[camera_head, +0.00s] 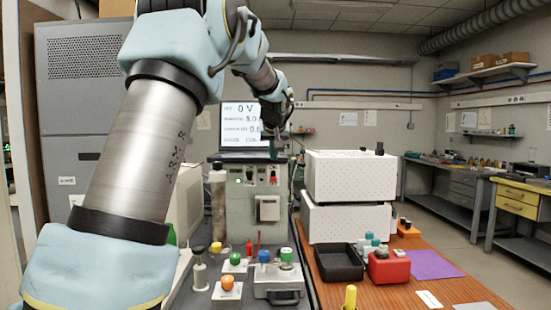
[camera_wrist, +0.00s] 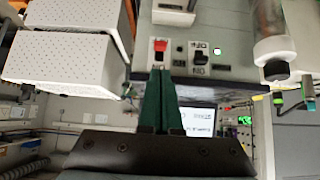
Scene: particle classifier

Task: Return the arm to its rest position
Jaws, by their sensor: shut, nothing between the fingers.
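My arm reaches from the lower left up across the head view and bends down toward the middle. My gripper (camera_head: 297,152) hangs in front of the grey control cabinet (camera_head: 243,215), near its upper right edge. In the wrist view my gripper's two dark green fingers (camera_wrist: 159,72) are together with nothing between them. The fingertips point toward the cabinet's red switch (camera_wrist: 160,46). I cannot tell whether they touch it. A black switch (camera_wrist: 200,52) and a lit green lamp (camera_wrist: 217,50) are beside it.
A display (camera_head: 250,122) stands on the cabinet. White perforated boxes (camera_head: 350,177) stand close to the right of my gripper. Below are a black tray (camera_head: 339,262), a red container (camera_head: 389,267), a purple mat (camera_head: 433,265) and several small coloured-top items. The aisle at right is clear.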

